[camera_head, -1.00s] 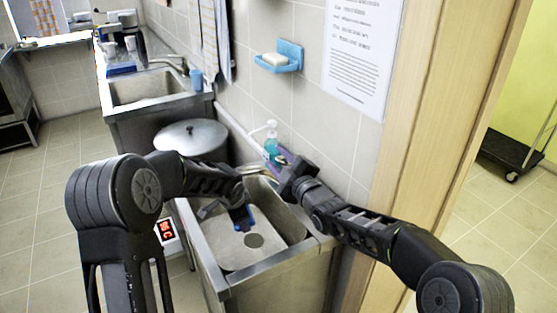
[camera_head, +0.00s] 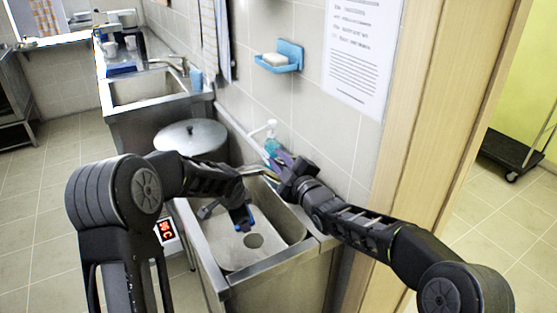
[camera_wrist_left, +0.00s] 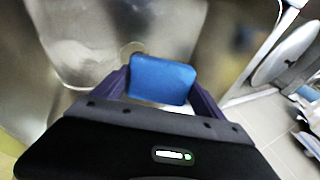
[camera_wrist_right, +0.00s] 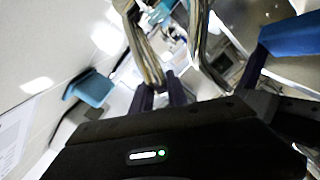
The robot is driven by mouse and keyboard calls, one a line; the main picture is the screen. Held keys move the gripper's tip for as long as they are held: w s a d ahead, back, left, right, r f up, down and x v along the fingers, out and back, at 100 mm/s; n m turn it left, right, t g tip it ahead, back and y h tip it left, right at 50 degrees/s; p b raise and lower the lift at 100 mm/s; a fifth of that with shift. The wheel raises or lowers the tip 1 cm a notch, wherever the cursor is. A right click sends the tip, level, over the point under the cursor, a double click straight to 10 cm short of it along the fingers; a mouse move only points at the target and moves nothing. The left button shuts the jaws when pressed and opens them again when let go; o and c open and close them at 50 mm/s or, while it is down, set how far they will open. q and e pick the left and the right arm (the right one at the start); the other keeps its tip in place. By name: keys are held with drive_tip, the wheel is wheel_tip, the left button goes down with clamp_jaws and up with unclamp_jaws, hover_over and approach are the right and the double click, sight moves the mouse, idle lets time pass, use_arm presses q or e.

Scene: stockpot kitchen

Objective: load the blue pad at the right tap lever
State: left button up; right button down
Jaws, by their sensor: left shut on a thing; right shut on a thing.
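The blue pad (camera_wrist_left: 162,79) is pinched between the fingers of my left gripper (camera_wrist_left: 160,88). In the head view this pad (camera_head: 251,220) is mostly hidden by the dark gripper, low over the near sink basin (camera_head: 228,252). In the right wrist view the pad (camera_wrist_right: 290,35) shows at the upper right. My right gripper (camera_head: 282,158) is at the tap behind the basin. Its fingers are shut around a shiny metal part, the right tap lever (camera_wrist_right: 152,66), as seen in the right wrist view. The exact grip point is partly hidden.
A soap pump bottle (camera_head: 271,143) stands just behind my right gripper. A blue soap dish (camera_head: 279,58) is fixed to the tiled wall. A lidded stockpot (camera_head: 191,136) stands left of the near sink. A second sink (camera_head: 145,88) lies farther back.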

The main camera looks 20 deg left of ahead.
idle(0.7)
drive_tip(key=shift+s+f, duration=0.15)
drive_tip(key=shift+f, duration=0.2)
drive_tip(key=c, duration=1.4)
unclamp_jaws()
drive_tip(key=v, duration=1.2)
drive_tip(key=shift+c, duration=0.5)
